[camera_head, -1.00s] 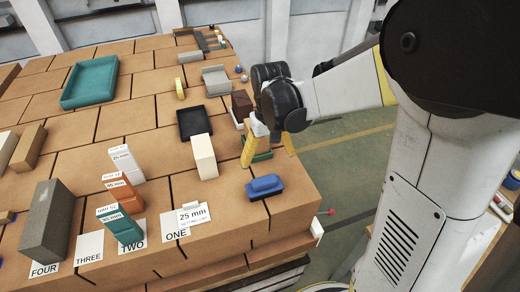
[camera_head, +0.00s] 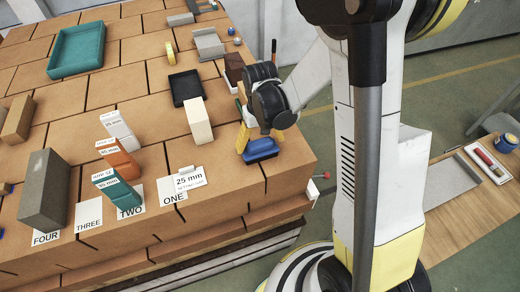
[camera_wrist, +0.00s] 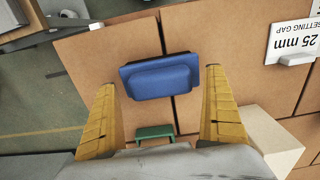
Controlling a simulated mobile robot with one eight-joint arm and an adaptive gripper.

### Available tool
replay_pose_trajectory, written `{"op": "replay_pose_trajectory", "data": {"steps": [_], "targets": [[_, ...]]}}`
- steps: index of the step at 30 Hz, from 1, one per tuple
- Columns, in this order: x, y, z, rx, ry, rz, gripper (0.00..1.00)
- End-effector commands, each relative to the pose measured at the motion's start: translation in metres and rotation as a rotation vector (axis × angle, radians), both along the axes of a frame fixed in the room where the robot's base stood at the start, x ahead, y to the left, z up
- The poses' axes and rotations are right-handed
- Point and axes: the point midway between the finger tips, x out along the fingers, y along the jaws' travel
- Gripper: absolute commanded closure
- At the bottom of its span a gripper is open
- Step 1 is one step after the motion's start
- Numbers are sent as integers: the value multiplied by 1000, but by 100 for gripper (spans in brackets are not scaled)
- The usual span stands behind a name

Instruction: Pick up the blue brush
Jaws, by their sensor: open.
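The blue brush (camera_head: 260,150) lies on the brick surface near its right front corner. In the wrist view the blue brush (camera_wrist: 160,76) sits ahead of my gripper (camera_wrist: 160,98), roughly centred between the two yellow fingers, which are spread apart. My gripper (camera_head: 243,138) is open and empty, low beside the brush in the head view, and partly covers its far left side. I cannot tell whether a finger touches the brush. A green object (camera_wrist: 155,132) lies between the fingers, nearer the palm in the wrist view.
A cream block (camera_head: 197,121) stands left of my gripper, with a black tray (camera_head: 186,88) behind it. The 25 mm sign (camera_head: 189,180) stands in front. The surface's right edge is close to the brush. A side table (camera_head: 465,200) is at right.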

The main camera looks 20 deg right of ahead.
Motion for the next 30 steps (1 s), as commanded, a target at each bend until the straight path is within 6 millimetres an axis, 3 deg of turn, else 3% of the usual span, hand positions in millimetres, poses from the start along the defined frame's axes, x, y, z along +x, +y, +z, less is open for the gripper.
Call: {"op": "replay_pose_trajectory", "data": {"steps": [1,2,7,8,20,28,30], "targets": [[0,0,0,0,0,0,0],[0,0,0,0,0,0,6],[0,0,0,0,0,0,58],[0,0,0,0,0,0,61],[0,0,5,0,0,0,64],[-1,0,44,0,0,0,64],[-9,-16,52,0,0,-5,64]]}}
